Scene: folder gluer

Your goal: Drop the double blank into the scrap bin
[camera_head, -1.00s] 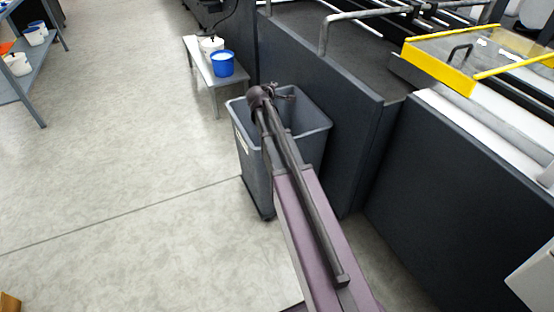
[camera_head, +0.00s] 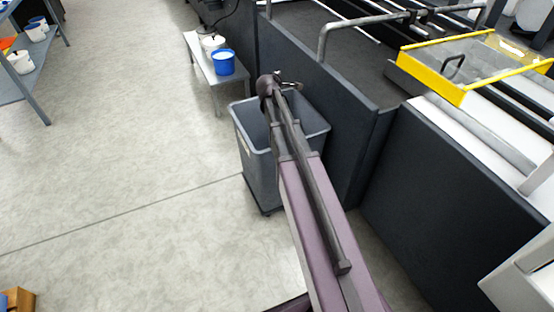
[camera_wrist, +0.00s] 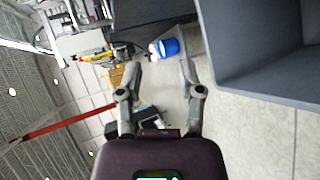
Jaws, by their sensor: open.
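The scrap bin (camera_head: 257,170) is a tall grey open-topped container on the floor beside the dark machine side. In the wrist view the bin (camera_wrist: 265,85) fills the upper right, and the part of its inside that shows looks bare. My gripper (camera_wrist: 160,75) has its two fingers spread apart with nothing between them. In the head view my gripper (camera_head: 291,86) is over the far rim of the bin, partly hidden by my own arm. I cannot see the double blank in any view; much of the bin's inside is hidden behind my arm.
A small grey bench (camera_head: 205,64) behind the bin holds a blue bucket (camera_head: 223,62) and a white bucket (camera_head: 211,44). The dark machine (camera_head: 345,120) walls off the right, with a yellow-framed guard (camera_head: 450,82) on top. The floor to the left is open.

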